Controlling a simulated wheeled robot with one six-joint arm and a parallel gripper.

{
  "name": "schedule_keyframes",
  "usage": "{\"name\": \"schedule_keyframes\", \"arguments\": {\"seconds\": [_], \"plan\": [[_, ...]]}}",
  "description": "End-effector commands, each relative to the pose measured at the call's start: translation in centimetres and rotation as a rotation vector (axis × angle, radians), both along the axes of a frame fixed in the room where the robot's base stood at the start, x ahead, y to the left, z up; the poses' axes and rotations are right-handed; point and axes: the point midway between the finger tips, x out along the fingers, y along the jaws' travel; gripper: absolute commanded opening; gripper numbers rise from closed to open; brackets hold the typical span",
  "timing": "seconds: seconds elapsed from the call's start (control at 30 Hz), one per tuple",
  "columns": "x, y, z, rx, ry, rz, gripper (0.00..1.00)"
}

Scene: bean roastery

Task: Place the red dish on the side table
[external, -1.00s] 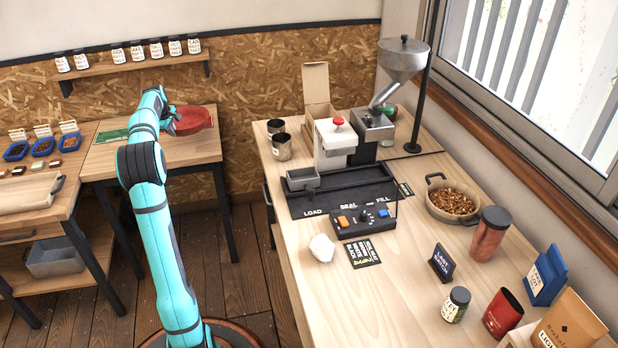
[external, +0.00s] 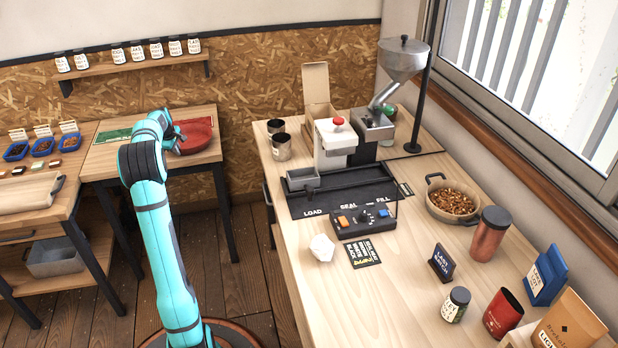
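The red dish (external: 197,136) is at the side table (external: 112,167) at the back left, over the right part of its wooden top. It looks about level and low; I cannot tell whether its underside touches the wood. My gripper (external: 176,140) is at the dish's left rim and appears shut on it, as the dish has moved together with the arm. The fingertips are small and partly hidden by my arm, which also covers part of the table's middle.
A green mat (external: 114,134) lies on the side table's left part. A counter with blue trays (external: 43,146) adjoins it on the left. A jar shelf (external: 130,67) hangs above. The large worktable (external: 285,225) with machine and metal cups (external: 280,146) stands to the right, across a floor gap.

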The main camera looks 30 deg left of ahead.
Motion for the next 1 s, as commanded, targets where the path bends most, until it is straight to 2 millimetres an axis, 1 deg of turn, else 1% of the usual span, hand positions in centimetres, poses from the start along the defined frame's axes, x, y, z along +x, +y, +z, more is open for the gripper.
{"name": "schedule_keyframes", "arguments": {"seconds": [0.2, 0.27, 0.3, 0.33, 0.6, 0.73, 0.87, 1.0], "plan": [[0.0, 0.0, -0.2, 0.000, 0.000, 0.000, 0.00], [0.0, 0.0, -0.2, 0.000, 0.000, 0.000, 0.12], [0.0, 0.0, -0.2, 0.000, 0.000, 0.000, 0.20], [0.0, 0.0, -0.2, 0.000, 0.000, 0.000, 0.24], [0.0, 0.0, -0.2, 0.000, 0.000, 0.000, 0.24], [-0.1, 0.0, 0.5, 0.001, -0.001, 0.000, 0.24], [-0.7, -0.2, 2.2, 0.002, -0.002, 0.000, 0.24], [-1.5, -0.5, 4.7, 0.002, -0.002, 0.000, 0.24]]}}
